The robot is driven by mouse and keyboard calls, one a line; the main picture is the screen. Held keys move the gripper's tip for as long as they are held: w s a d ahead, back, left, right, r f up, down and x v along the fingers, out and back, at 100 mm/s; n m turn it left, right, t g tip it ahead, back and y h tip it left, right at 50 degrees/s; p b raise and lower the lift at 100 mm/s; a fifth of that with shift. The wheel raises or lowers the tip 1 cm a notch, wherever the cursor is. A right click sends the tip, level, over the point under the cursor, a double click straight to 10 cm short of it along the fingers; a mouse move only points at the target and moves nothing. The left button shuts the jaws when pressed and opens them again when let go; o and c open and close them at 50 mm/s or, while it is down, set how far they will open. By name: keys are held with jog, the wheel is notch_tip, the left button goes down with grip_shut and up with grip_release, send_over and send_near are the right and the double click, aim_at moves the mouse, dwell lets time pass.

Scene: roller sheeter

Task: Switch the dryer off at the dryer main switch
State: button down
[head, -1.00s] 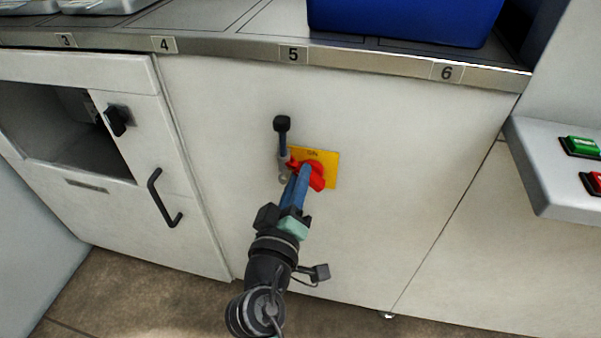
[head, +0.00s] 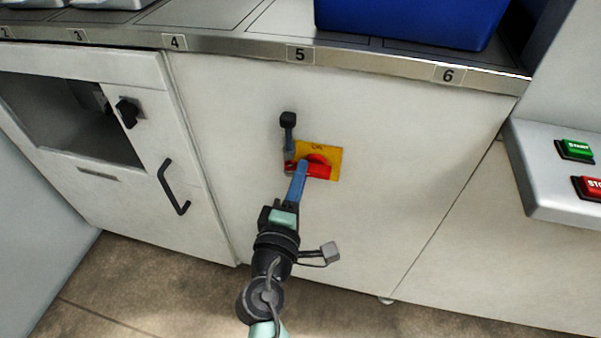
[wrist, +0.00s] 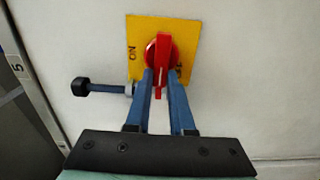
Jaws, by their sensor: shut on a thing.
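The dryer main switch is a red rotary handle (head: 319,170) on a yellow plate (head: 332,152) on the white cabinet front. The handle lies roughly level in the head view. In the wrist view the same handle (wrist: 163,48) stands upright across the plate (wrist: 139,30). "ON" shows at the plate's left there; lettering at its right is partly covered. My gripper (wrist: 160,78) has its blue fingers on either side of the handle's lower end, shut on it. In the head view my gripper (head: 302,167) reaches it from below and hides part of it.
A black-knobbed rod (head: 288,125) sticks out close to the plate's left side. Left are a black rotary knob (head: 128,112) and a door handle (head: 173,187). Right is a ledge with green START (head: 577,149) and red STOP (head: 588,188) buttons. A blue bin (head: 410,20) stands above.

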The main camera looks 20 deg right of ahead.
jog(key=shift+f, duration=0.1)
dwell(0.4)
jog(key=c, duration=0.8)
grip_release()
jog(key=v, duration=1.3)
jog(key=shift+p, duration=0.4)
